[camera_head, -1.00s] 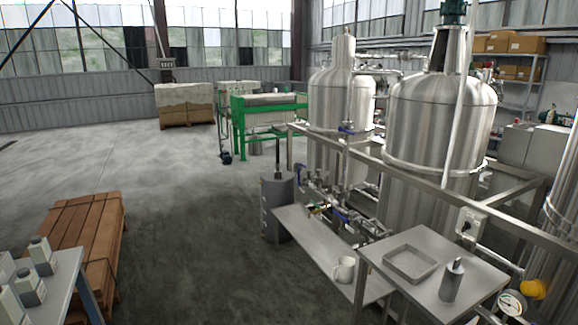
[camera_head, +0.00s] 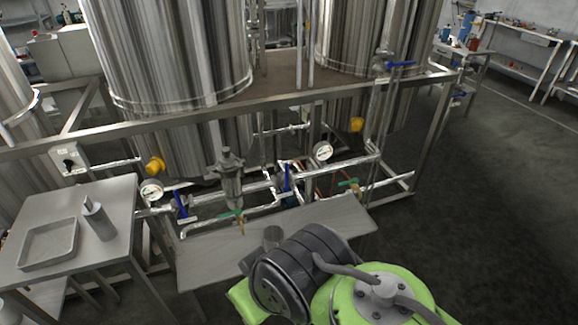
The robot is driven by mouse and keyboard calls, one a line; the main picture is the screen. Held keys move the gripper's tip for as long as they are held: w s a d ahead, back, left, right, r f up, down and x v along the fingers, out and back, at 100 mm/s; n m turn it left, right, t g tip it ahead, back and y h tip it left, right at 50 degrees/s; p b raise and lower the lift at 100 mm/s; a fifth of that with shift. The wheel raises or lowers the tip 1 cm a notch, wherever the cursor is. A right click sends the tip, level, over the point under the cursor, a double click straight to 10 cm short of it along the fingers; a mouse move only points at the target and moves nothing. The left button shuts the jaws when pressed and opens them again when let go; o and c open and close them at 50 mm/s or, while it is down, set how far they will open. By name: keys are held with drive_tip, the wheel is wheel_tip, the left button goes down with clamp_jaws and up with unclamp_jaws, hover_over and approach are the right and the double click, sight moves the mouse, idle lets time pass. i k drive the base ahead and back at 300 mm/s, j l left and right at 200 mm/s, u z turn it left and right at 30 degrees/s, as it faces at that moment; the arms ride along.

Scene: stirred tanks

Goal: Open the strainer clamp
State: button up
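The strainer (camera_head: 231,180) appears to be the upright steel housing in the pipe run below the tanks, near the middle of the picture. It stands upright with a narrower cap on top. Its clamp is too small to make out clearly, so I cannot tell its state. My green and dark grey arm fills the bottom middle, in front of the bench and to the lower right of the strainer. My gripper's fingers do not show.
A side table at left holds a tray (camera_head: 49,243) and a metal cylinder (camera_head: 98,220). A frame rail (camera_head: 190,117) crosses above. Floor (camera_head: 480,210) at right is clear.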

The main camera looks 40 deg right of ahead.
sight(237, 171)
drive_tip(key=z, duration=0.65)
drive_tip(key=i+j+u, duration=0.25)
drive_tip(key=i+u, duration=0.25)
drive_tip(key=i+j+u, duration=0.1)
drive_tip(key=i+u, duration=0.35)
